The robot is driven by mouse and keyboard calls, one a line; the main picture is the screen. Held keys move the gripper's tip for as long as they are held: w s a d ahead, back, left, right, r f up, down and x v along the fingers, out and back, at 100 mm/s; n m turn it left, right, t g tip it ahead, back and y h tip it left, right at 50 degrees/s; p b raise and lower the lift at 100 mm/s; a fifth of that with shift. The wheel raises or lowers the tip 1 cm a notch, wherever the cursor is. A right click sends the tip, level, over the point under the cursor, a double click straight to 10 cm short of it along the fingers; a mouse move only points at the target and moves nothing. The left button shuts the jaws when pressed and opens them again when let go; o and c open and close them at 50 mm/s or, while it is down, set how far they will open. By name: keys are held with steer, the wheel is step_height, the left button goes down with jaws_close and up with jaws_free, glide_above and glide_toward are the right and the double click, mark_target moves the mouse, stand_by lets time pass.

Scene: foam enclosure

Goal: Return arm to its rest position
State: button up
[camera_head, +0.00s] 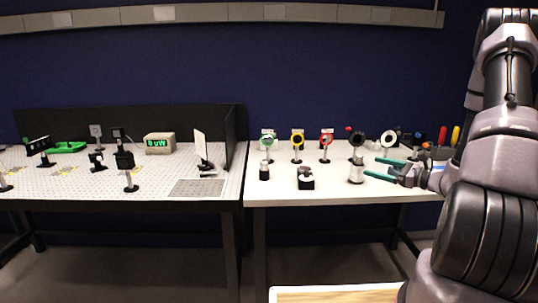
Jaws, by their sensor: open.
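My gripper (379,168) is at the right of the head view, above the white table. Its two teal fingers point left and stand apart, with nothing seen between them. A white post with a round black-rimmed top (357,160) stands just left of the fingertips. I cannot tell whether the fingers touch it. My arm is bent at the right edge and hides the right end of the table.
A perforated optics table (60,184) with a meter (159,143) stands left. A black panel (236,137) divides them. A wooden-topped surface (335,295) is in front.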

steer(key=s+a+r+n+g+h, duration=0.1)
steer(key=s+a+r+n+g, duration=0.9)
steer(key=s+a+r+n, duration=0.3)
steer(key=s+d+r+n+t+h, duration=0.1)
steer(key=s+r+n+t+h, duration=0.4)
steer(key=s+r, duration=0.7)
steer(key=shift+s+d+r+n+h, duration=0.35)
steer(key=shift+n+h, duration=0.75)
steer(key=shift+h, duration=1.2)
